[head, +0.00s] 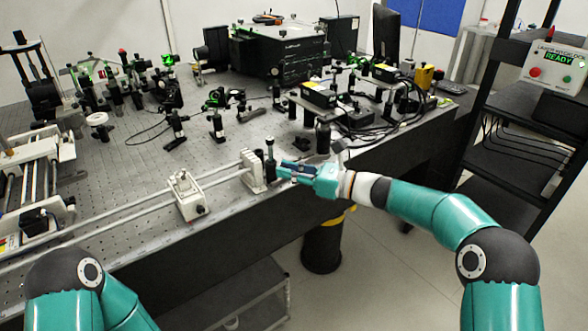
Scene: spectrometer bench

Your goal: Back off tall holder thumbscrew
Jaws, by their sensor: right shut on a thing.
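A tall white holder (252,172) stands upright on the twin-rod rail near the front edge of the bench. A dark slim post (269,155) stands just right of it. My right gripper (281,172) comes in from the right, with its fingertips at the right side of the tall holder, by the base of the dark post. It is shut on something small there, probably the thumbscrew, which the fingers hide. My left gripper is out of view; only my left arm shows at the lower left.
A lower white carriage (188,196) with a dark side knob sits on the rail (130,219) to the left. Optics mounts (215,124) and dark boxes (280,50) crowd the bench behind. A black rack (520,110) stands right, beyond open floor.

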